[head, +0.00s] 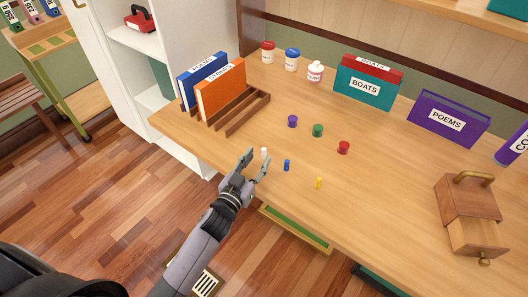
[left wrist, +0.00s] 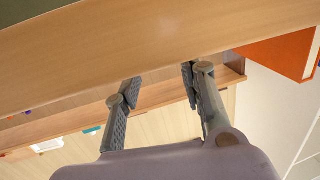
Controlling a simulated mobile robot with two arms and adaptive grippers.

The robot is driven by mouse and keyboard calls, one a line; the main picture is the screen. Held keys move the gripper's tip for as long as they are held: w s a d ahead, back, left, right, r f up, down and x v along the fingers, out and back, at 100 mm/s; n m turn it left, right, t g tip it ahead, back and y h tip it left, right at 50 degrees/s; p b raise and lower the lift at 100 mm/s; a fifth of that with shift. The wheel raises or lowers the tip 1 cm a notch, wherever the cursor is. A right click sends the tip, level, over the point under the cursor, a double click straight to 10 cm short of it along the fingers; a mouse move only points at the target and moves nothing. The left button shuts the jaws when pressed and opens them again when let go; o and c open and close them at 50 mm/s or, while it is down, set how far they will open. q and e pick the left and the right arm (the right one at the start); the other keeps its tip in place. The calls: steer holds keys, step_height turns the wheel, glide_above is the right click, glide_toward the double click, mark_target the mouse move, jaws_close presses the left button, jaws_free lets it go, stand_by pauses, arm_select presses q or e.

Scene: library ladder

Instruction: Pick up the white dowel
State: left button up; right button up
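The white dowel (head: 264,152) is small and stands upright on the wooden desk (head: 375,215), close to its front edge. My left gripper (head: 256,160) is at the desk's front edge in the head view, its fingertips just short of the dowel. Its two fingers are spread with nothing between them. In the left wrist view the open fingers (left wrist: 160,82) show a clear gap, and I cannot make out the white dowel there. My right gripper is not in view.
A blue dowel (head: 287,165) stands close to the right of the white one, and a yellow dowel (head: 319,183) farther right. Purple (head: 292,121), green (head: 318,130) and red (head: 343,147) pieces stand behind. A wooden book rack (head: 247,113) is at the left.

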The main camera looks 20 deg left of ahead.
mark_target(263, 153)
arm_select(q)
steer(key=w, duration=0.3)
steer(key=w+d+f, duration=0.1)
steer(key=w, duration=0.1)
steer(key=shift+w, duration=0.15)
steer(key=shift+a+r, duration=0.1)
steer(key=shift+c, duration=0.3)
steer(key=c, duration=0.8)
